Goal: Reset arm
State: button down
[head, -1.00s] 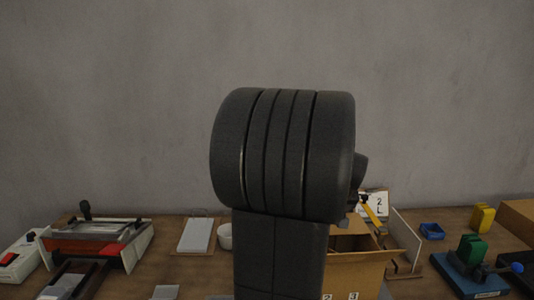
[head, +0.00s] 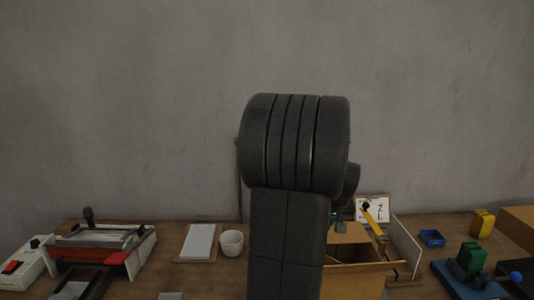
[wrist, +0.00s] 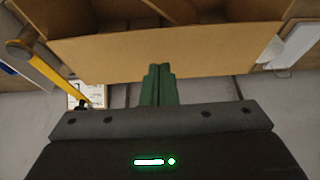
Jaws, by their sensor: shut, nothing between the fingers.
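My gripper (wrist: 160,86) shows in the wrist view as two green fingers pressed together, with nothing between them. The fingers point toward the wall of an open cardboard box (wrist: 180,53); I cannot tell whether they touch it. In the head view my own dark arm stands in the middle and hides the gripper's fingers. The box (head: 360,281) shows there at the lower right, partly behind the arm.
A yellow-handled tool (head: 372,219) and a white label card (head: 381,209) are by the box.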

jog(key=shift+w+r+g+p, duration=0.55)
jog(key=shift+r+g+p, duration=0.3)
jog(key=shift+p, duration=1.15)
jog(key=shift+w+r+g+p, duration=0.15)
jog(key=shift+w+g+p, duration=0.1)
jog(key=shift+p, duration=0.55)
jog(key=shift+w, duration=0.1)
jog(key=shift+r, duration=0.15)
